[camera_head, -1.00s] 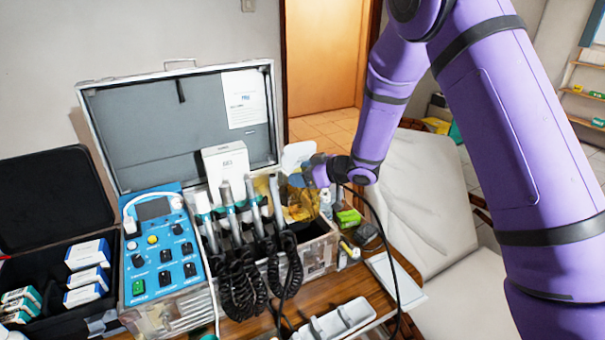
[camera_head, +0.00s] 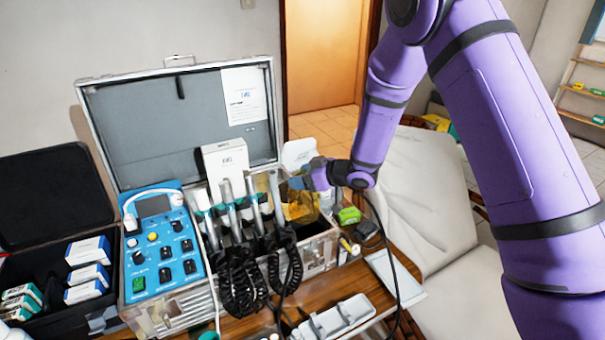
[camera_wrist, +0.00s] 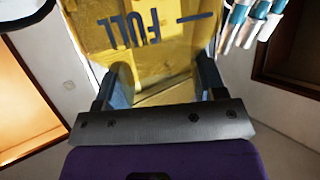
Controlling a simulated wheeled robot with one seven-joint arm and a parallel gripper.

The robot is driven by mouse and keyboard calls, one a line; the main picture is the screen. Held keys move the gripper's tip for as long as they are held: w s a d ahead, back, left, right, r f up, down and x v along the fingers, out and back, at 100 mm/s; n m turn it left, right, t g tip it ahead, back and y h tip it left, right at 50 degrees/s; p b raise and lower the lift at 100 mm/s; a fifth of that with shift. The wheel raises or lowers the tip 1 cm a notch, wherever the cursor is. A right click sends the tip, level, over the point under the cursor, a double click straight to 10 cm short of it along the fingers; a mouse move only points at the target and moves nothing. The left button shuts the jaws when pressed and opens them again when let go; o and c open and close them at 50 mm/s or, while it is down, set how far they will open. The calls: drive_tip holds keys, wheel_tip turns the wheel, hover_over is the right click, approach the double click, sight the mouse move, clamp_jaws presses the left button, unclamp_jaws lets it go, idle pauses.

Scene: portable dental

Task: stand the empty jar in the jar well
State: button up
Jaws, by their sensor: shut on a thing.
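The jar (camera_head: 301,208) is amber and see-through. It shows at the right end of the open silver case, partly behind the handpieces. In the wrist view the jar (camera_wrist: 165,45) fills the space between the fingers, with a "FULL" mark and line on its wall. My gripper (camera_head: 315,180) reaches in from the right at the jar's upper part. In the wrist view my gripper (camera_wrist: 161,82) has one finger on each side of the jar and is shut on it. The jar well cannot be made out, and the jar's base is hidden.
Handpieces (camera_head: 250,205) with coiled black cords stand just left of the jar. A white box (camera_head: 226,163) is behind them. A blue control panel (camera_head: 163,250) is at left. Green items (camera_head: 349,215) lie right of the case, and a white tray (camera_head: 338,318) is in front.

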drive_tip(key=shift+f, duration=3)
